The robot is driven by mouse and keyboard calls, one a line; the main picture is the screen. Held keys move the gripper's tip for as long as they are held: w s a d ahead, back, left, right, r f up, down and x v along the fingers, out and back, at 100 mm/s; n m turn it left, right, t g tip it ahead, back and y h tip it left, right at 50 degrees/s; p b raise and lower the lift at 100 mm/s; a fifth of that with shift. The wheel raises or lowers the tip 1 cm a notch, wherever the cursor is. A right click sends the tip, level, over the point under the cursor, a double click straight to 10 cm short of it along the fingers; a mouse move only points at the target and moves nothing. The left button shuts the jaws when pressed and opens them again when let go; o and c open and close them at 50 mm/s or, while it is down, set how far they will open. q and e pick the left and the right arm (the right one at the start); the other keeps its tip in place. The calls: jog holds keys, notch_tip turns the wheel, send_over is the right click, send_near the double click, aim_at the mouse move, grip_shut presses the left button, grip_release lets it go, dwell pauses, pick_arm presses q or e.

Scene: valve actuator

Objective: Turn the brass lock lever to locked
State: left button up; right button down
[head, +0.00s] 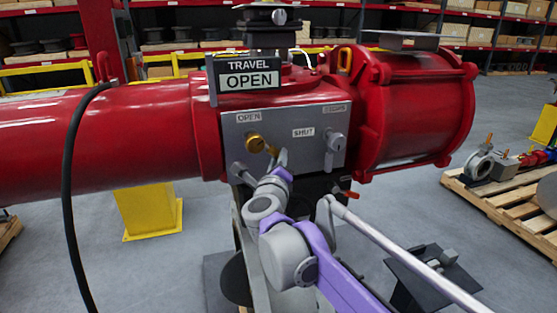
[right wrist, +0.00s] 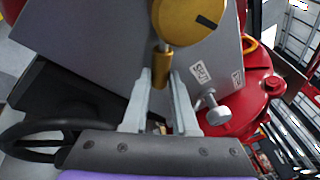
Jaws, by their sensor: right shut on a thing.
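The brass lock lever (head: 256,143) sits on the grey control panel (head: 290,118), below a small OPEN label. Its arm points down and to the right. In the right wrist view its round brass hub (right wrist: 190,20) has a dark mark, and its stem runs down between my fingers. My right gripper (head: 279,160) comes from below and is shut on the lever's end. Both fingers (right wrist: 165,100) show in the right wrist view, one on each side of the stem. The lever's tip is partly hidden in the head view. My left gripper is not in view.
A SHUT label (head: 303,132) and a grey knob (head: 334,141) are right of the lever. A sign (head: 250,80) above reads TRAVEL OPEN. Red cylinders lie on both sides. A black hose (head: 70,190) hangs left. A grey rod (head: 400,255) slants at lower right.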

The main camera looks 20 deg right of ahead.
jog(key=shift+a+f, duration=0.1)
jog(key=shift+a, duration=0.05)
jog(key=m, duration=0.1)
jog(key=a+f+m+g, duration=0.1)
jog(key=a+m+y+p, duration=0.1)
jog(key=m, duration=0.1)
jog(key=shift+a+f, duration=0.2)
jog(key=shift+f, duration=0.05)
jog(key=shift+s+a+f+m+g+y+p, duration=0.15)
jog(key=shift+a+m+g+y, duration=0.15)
jog(key=shift+a+m, duration=0.3)
jog(key=shift+w+a+f+m+g+y+p, duration=0.15)
jog(key=shift+a+m+y, duration=0.15)
jog(key=shift+a+m, duration=0.25)
jog(key=shift+s+a+f+m+g+y+p, duration=0.15)
jog(key=shift+a+m+g+y, duration=0.15)
jog(key=shift+a+m, duration=0.3)
jog(key=c, duration=0.7)
grip_release()
jog(key=v, duration=1)
jog(key=shift+s+r, duration=0.2)
jog(key=shift+s, duration=0.15)
